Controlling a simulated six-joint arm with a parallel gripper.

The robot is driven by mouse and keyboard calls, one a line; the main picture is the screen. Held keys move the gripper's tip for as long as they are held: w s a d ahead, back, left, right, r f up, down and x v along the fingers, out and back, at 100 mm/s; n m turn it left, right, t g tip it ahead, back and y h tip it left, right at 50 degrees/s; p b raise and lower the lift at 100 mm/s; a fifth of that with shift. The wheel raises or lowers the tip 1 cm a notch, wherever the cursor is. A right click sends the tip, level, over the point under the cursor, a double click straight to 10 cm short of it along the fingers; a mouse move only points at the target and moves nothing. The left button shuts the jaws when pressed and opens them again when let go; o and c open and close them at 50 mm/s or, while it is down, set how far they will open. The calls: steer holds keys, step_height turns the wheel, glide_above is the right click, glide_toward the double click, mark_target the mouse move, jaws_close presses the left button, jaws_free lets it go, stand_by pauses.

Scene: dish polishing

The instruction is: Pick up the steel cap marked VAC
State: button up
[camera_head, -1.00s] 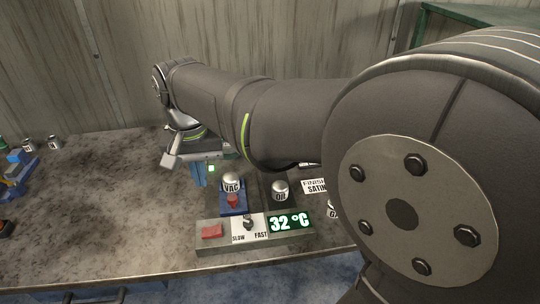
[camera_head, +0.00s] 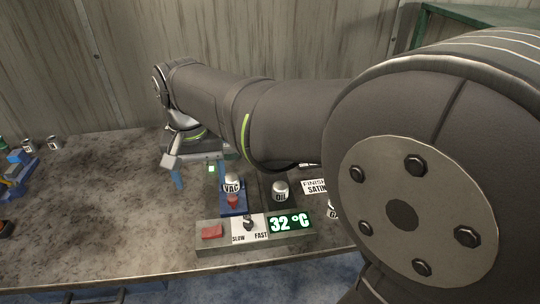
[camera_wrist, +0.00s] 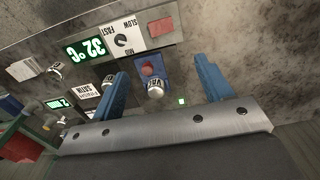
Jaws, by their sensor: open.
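The steel cap marked VAC (camera_head: 232,183) sits on a blue block with a red part in front, behind the control box. In the wrist view the VAC cap (camera_wrist: 155,87) lies between my gripper's two blue fingers, with clear gaps on both sides. My gripper (camera_wrist: 160,68) is open and empty. In the head view its blue fingers (camera_head: 198,175) show below the wrist, left of and behind the cap. My arm hides part of the area behind the cap.
A steel cap marked OIL (camera_head: 280,190) stands just right of VAC. The control box (camera_head: 212,245) with a red button, dial and 32 °C display is in front. A FINISH SATIN sign (camera_head: 315,186) is at right. The left bench is mostly clear.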

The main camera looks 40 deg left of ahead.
steer(key=w+a+n, duration=0.5)
steer(key=w, duration=0.2)
steer(key=n, duration=0.6)
glide_above(230, 176)
steer(key=f, duration=1.2)
steer(key=shift+s+a, duration=0.1)
steer(key=shift+a, duration=0.15)
steer(key=f, duration=0.4)
steer(key=shift+d, duration=0.4)
steer(key=shift+f, duration=0.6)
steer(key=c, duration=1.3)
steer(key=shift+a+r, duration=0.1)
